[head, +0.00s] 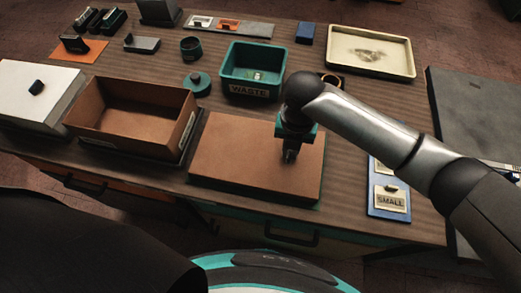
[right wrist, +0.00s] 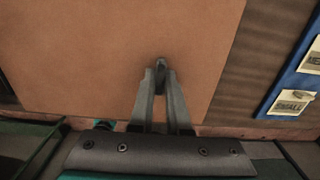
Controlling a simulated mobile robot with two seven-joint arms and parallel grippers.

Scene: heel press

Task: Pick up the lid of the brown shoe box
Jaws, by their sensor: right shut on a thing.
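The brown lid (head: 235,150) is a flat rectangle at the front middle of the table, right of the open brown shoe box (head: 125,125). My right gripper (head: 290,156) points down over the lid's right half. In the right wrist view its fingers (right wrist: 161,72) are closed together on a small dark knob (right wrist: 160,62) on the lid (right wrist: 80,55). The lid looks level and on or very near the dark surface under it; I cannot tell if there is a gap. The knob is mostly hidden by the fingers. My left gripper is not in view.
A white box (head: 35,100) stands at the left. A teal WASTE bin (head: 252,90) stands behind the lid, with a cream tray (head: 372,70) at the back right. A blue board with a SMALL label (head: 390,201) lies right of the lid, partly behind my arm.

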